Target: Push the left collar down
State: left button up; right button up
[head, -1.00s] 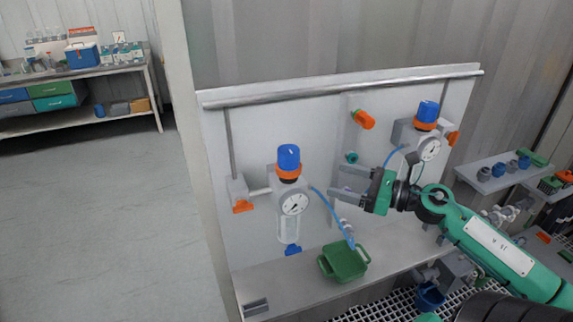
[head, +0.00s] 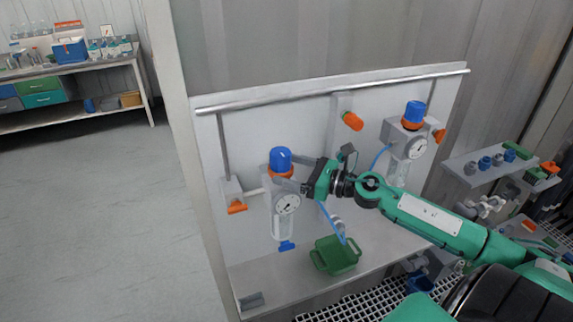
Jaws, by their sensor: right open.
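The left vessel has a blue cap (head: 280,157), an orange collar (head: 281,172) under it, and a round gauge (head: 287,204) below. The collar is partly covered by my right gripper. My right gripper (head: 293,174) is open, with its fingers pointing left at collar height. One finger shows above and one below, close to the collar's right side. I cannot tell whether the fingers touch it. My left gripper is out of view.
A second vessel with a blue cap (head: 414,111) and gauge stands at right on the panel. An orange knob (head: 352,121) sits between them. A green tray (head: 336,256) rests on the ledge below. A blue hose (head: 331,222) hangs above the tray. The floor at left is clear.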

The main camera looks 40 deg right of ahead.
jog(key=shift+x, duration=0.85)
jog(key=c, duration=1.4)
jog(key=shift+f+b, duration=0.75)
jog(key=shift+f, duration=0.05)
jog(key=shift+s, duration=0.1)
jog(key=o, duration=1.4)
